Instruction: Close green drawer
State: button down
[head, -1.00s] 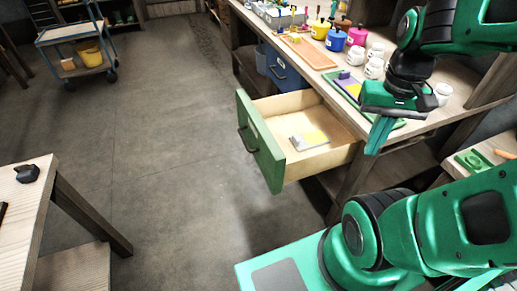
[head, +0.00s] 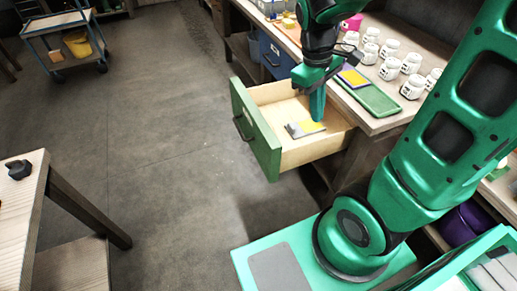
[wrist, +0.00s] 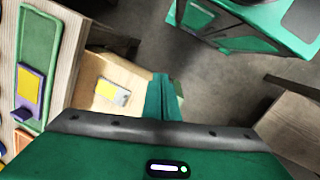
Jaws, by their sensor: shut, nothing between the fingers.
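The green drawer (head: 256,128) is pulled well out from under the workbench, with its green front facing left and a dark handle (head: 242,127) on it. Inside lies a flat grey and yellow item (head: 304,128). My gripper (head: 317,108) points down over the drawer's open inside, behind its front panel. Its fingers are shut and empty. In the wrist view my fingers (wrist: 163,98) show beside the pale drawer interior (wrist: 92,70) and the grey and yellow item (wrist: 112,93). The drawer's front is hidden by my fingers in the wrist view, or hard to make out.
The workbench top holds several white jars (head: 390,68), a green tray (head: 373,98) and a purple and yellow block (head: 352,77). A blue drawer (head: 275,56) is beyond the green one. A wooden table (head: 30,200) stands at left. The floor (head: 150,130) between is clear.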

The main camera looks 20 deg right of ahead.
jog(key=w+a+f+n+h, duration=0.1)
jog(key=w+a+f+n, duration=0.3)
jog(key=a, duration=0.3)
jog(key=w+a+f+n+t+h, duration=0.1)
jog(key=w+a+f+n, duration=0.25)
jog(key=a+n, duration=0.25)
jog(key=w+a+f+n+h, duration=0.1)
jog(key=w+a+f+n, duration=0.3)
jog(key=a, duration=0.3)
jog(key=s+d+f, duration=0.1)
jog(key=d+f, duration=0.7)
jog(key=f, duration=0.2)
jog(key=shift+s+f, duration=0.15)
jog(key=shift+d, duration=0.1)
